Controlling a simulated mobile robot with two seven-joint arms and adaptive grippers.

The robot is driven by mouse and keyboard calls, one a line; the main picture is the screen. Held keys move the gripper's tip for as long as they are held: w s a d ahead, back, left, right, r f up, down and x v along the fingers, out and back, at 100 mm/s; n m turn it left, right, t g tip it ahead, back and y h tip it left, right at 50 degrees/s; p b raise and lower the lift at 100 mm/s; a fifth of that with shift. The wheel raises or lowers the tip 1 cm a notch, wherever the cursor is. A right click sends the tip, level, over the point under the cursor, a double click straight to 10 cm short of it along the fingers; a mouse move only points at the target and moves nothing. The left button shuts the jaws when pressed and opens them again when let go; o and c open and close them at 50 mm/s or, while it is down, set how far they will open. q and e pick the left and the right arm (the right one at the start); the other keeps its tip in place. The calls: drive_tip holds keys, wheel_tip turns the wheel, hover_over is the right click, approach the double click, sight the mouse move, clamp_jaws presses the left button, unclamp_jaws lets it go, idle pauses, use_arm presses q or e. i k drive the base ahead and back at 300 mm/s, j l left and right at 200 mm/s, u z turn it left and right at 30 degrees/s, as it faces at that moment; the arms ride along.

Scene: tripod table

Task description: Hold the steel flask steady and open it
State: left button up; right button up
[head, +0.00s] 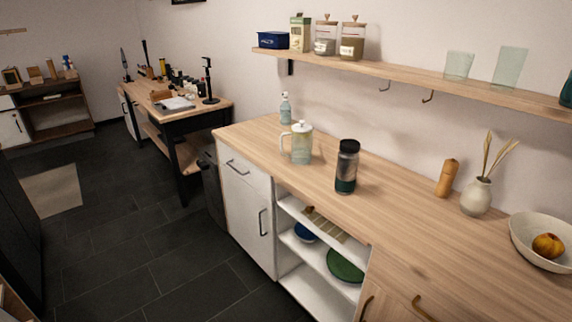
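In the head view a flask (346,168) stands upright on the wooden counter (400,222), right of the glass pitcher. It has a dark cap, a greyish see-through-looking or steel upper body and a dark green lower part. The cap sits on top of it. Nothing touches the flask. Neither of my grippers shows in the head view.
A glass pitcher with a white lid (301,143) stands left of the flask, a clear bottle (285,108) behind it. A wooden mill (447,178), a vase (476,197) and a bowl (540,240) stand right. A wall shelf (420,80) runs above. The counter front near the flask is clear.

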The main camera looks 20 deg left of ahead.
sight(347, 163)
drive_tip(key=u, duration=0.15)
drive_tip(key=i+j+z, duration=0.15)
drive_tip(key=j+z, duration=0.15)
drive_tip(key=z, duration=0.15)
drive_tip(key=j+z, duration=0.3)
drive_tip(key=z, duration=0.15)
drive_tip(key=j+z, duration=0.15)
drive_tip(key=j, duration=0.35)
drive_tip(key=i+j+z, duration=0.1)
drive_tip(key=j, duration=0.4)
